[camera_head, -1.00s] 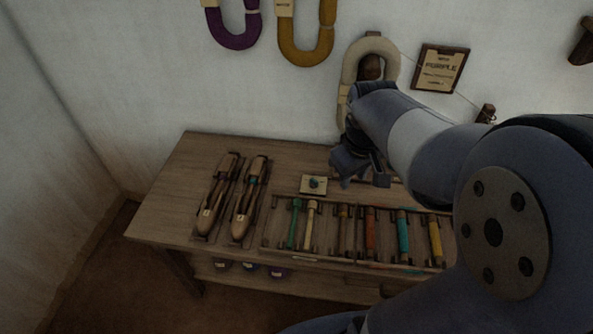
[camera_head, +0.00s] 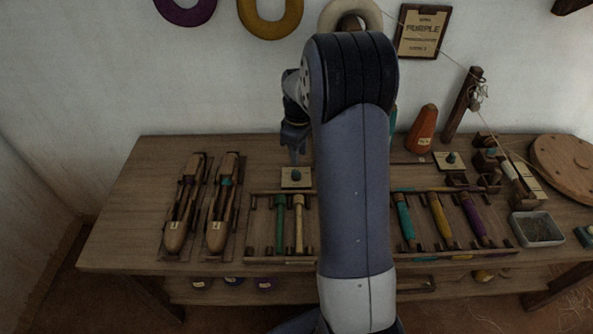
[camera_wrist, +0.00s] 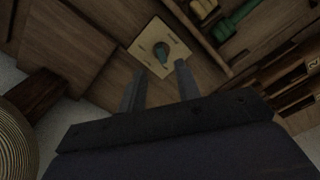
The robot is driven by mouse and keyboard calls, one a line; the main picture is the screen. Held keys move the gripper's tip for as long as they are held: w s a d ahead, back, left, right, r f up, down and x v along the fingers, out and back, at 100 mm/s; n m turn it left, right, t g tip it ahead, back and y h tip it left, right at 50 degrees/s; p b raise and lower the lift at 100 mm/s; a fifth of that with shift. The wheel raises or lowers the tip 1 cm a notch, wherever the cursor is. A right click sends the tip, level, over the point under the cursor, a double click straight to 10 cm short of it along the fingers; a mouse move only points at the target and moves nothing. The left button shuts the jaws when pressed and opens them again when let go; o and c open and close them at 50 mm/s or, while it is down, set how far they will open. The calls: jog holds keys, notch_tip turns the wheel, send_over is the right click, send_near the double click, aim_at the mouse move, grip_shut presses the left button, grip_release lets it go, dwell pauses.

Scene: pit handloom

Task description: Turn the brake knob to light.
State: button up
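A small dark teal knob (camera_head: 296,174) sits on a cream square plate (camera_head: 288,184) on the table, between the shuttles and the bobbin rack. It also shows in the wrist view (camera_wrist: 161,50), on its cream plate with small marks. A similar knob (camera_head: 451,158) on a plate stands farther right; I cannot read which is the brake knob. My gripper (camera_head: 296,158) is just above the left knob. In the wrist view my gripper (camera_wrist: 160,84) has its two fingers apart, with nothing between them, and the knob lies beyond the tips.
Two wooden shuttles (camera_head: 186,210) lie left of the knob. A rack (camera_head: 270,253) of coloured bobbins is in front, partly hidden by my arm. An orange cone (camera_head: 423,130), a wooden post (camera_head: 461,105), a grey tray (camera_head: 537,229) and a round wooden disc (camera_head: 568,165) stand to the right.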

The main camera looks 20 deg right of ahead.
aim_at(299, 172)
notch_tip(299, 172, down, 7)
jog(key=shift+f+b, duration=0.15)
jog(key=shift+b, duration=0.25)
jog(key=shift+c, duration=0.4)
grip_shut()
